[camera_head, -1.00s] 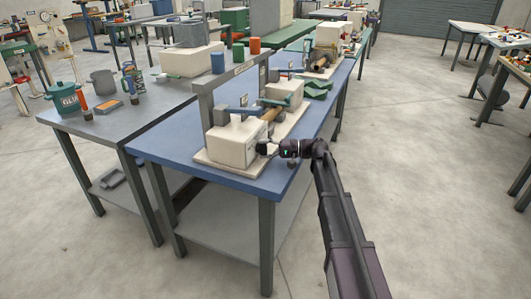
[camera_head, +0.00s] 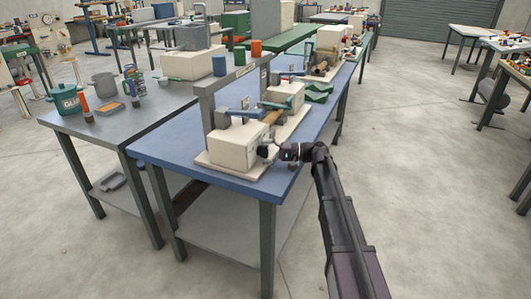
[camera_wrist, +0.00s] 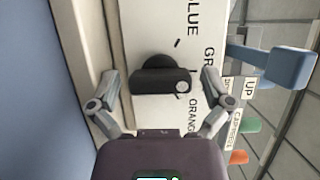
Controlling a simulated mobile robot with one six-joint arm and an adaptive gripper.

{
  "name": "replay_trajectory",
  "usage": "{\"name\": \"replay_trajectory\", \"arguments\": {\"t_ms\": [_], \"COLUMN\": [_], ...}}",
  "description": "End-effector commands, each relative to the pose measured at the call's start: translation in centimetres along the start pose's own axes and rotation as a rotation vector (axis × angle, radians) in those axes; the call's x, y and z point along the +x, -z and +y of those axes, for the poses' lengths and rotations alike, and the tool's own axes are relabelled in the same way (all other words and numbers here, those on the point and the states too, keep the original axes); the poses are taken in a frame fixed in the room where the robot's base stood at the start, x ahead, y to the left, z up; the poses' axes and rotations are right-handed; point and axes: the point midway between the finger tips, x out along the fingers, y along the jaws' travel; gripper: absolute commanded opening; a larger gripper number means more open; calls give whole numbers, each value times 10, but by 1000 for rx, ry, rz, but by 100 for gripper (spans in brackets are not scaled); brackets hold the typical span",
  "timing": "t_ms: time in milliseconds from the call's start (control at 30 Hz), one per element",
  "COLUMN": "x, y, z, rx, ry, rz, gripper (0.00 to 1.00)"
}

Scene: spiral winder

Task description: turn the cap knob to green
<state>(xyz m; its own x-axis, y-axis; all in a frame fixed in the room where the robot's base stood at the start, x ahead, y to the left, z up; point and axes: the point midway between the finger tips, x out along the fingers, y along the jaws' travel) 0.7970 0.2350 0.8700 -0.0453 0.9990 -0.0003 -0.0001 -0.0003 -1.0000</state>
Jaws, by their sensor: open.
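The black cap knob (camera_wrist: 160,82) is in the middle of the wrist view, on a white panel (camera_wrist: 145,20). Its bar lies across the picture, with a pale round spot at its right end, near the lettering GR and ORANGE. BLUE is printed higher up. The right finger partly hides the GR word. My gripper (camera_wrist: 161,80) is open, one finger on each side of the knob, with gaps visible. In the head view my gripper (camera_head: 266,152) is at the near right side of the cream box (camera_head: 232,145); the knob is too small to tell there.
A blue lever (camera_wrist: 275,65) juts out at the right of the wrist view, near an UP label (camera_wrist: 249,89). The cream box stands on a blue table (camera_head: 170,150). A grey table (camera_head: 125,118) with pots stands to its left.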

Motion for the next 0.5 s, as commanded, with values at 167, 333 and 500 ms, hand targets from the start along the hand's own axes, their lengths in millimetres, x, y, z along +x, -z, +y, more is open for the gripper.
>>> {"name": "replay_trajectory", "arguments": {"t_ms": [167, 333, 500], "x": [-1, -8, -25], "y": [0, 0, 0], "z": [0, 0, 0], "rx": [0, 0, 0], "ry": [0, 0, 0], "rz": [1, 2, 2], "gripper": [100, 100, 100]}}
